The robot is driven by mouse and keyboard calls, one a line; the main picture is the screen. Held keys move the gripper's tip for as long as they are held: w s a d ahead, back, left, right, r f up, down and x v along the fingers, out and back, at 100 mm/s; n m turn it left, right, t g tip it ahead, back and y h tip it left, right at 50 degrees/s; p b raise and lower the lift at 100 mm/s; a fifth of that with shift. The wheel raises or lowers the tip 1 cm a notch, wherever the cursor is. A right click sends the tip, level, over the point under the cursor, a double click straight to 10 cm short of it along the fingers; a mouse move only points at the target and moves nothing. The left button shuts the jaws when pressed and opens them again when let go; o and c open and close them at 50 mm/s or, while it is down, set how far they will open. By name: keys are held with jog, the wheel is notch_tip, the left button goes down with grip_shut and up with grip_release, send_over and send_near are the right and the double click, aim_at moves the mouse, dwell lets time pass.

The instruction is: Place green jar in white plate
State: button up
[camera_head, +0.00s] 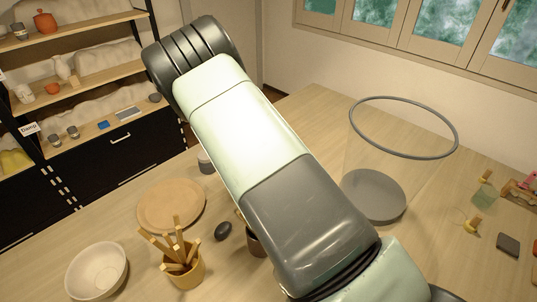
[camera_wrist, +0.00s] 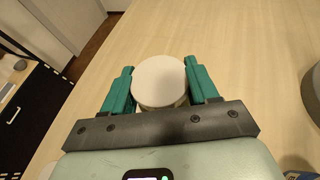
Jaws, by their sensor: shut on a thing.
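In the wrist view my gripper (camera_wrist: 160,66) has its two teal fingers on either side of a round, pale-topped thing (camera_wrist: 158,84), seen from above, and is shut on it. Its flat cream top hides most of its side, so I cannot tell whether it is the green jar. In the head view my arm crosses the middle and hides my gripper and what it holds. A small greenish clear jar-like thing (camera_head: 484,196) stands at the far right of the table. I cannot make out a white plate in either view; a round tan wooden plate (camera_head: 171,205) lies left of my arm.
A cream bowl (camera_head: 97,271) and a yellow pot of wooden tools (camera_head: 183,272) stand at the front left. A tall clear bin with a grey rim (camera_head: 404,154) stands right of my arm. A dark oval thing (camera_head: 223,231) lies near the plate. Shelves (camera_head: 92,77) are behind, left.

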jog(key=shift+f, duration=3.55)
jog(key=shift+f, duration=0.15)
jog(key=o, duration=1.2)
jog(key=shift+o, duration=0.2)
